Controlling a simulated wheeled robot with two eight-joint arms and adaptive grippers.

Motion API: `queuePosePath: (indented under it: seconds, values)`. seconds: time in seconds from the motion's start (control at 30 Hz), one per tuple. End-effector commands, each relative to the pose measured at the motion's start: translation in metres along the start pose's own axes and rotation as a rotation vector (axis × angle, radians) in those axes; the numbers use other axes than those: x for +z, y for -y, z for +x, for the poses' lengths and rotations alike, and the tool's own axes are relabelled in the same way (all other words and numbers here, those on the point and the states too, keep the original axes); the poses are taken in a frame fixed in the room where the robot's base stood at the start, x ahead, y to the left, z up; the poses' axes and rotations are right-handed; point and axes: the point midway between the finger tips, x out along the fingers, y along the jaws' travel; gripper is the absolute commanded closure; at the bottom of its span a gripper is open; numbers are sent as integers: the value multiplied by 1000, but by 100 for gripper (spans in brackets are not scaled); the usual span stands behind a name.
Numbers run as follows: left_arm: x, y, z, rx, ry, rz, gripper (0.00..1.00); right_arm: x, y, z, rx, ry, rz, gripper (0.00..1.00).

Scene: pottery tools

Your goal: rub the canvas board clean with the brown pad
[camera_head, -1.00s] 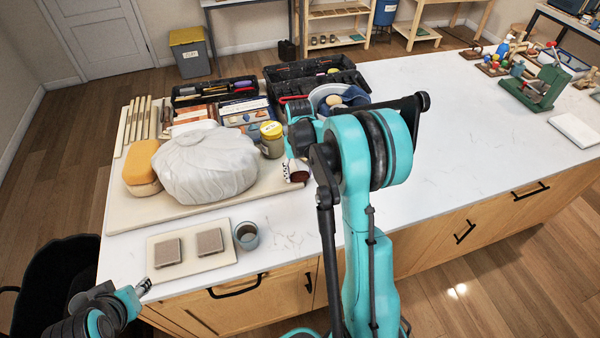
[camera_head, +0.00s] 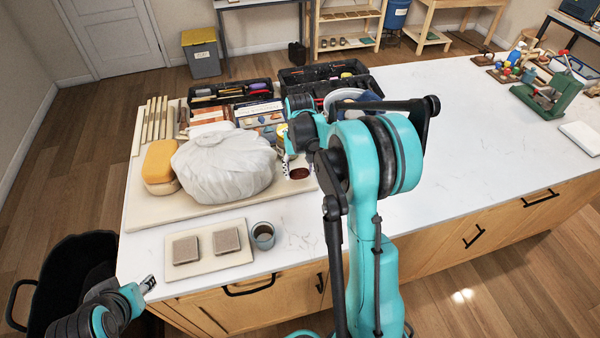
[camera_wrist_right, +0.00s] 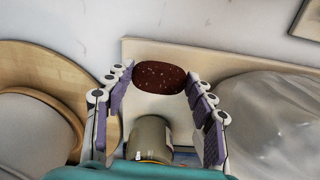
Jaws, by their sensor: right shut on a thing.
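A large cream board (camera_head: 155,213), which looks like the canvas board, lies on the white counter under several pottery items. My right gripper (camera_wrist_right: 160,80) is shut on the dark brown, speckled oval pad (camera_wrist_right: 160,77), held between its fingertips. In the head view the pad (camera_head: 299,173) shows at the board's right end, with my arm just right of it. The cream board (camera_wrist_right: 137,50) also shows behind the pad in the wrist view; whether they touch is unclear. My left gripper (camera_head: 148,284) hangs off the counter's front left; its fingers are too small to judge.
A white wrapped lump (camera_head: 222,165) and an orange sponge (camera_head: 159,160) sit on the board. A jar (camera_wrist_right: 150,138) stands close to my right gripper. A cup (camera_head: 263,237) and a small plate (camera_head: 185,272) with two grey blocks are in front. The counter's right half is mostly clear.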

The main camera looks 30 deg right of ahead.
Motion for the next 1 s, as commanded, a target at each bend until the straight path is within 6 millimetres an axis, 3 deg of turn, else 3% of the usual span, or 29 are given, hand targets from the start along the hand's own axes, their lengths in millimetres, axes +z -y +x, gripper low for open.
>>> queuePosePath:
  seconds: [0.5,1.0]
  values:
    - [-16,0,-22,0,0,0,60,-1,4,-41,0,0,-3,81]
    - [-16,0,-22,0,0,0,60,-1,4,-41,0,0,-3,81]
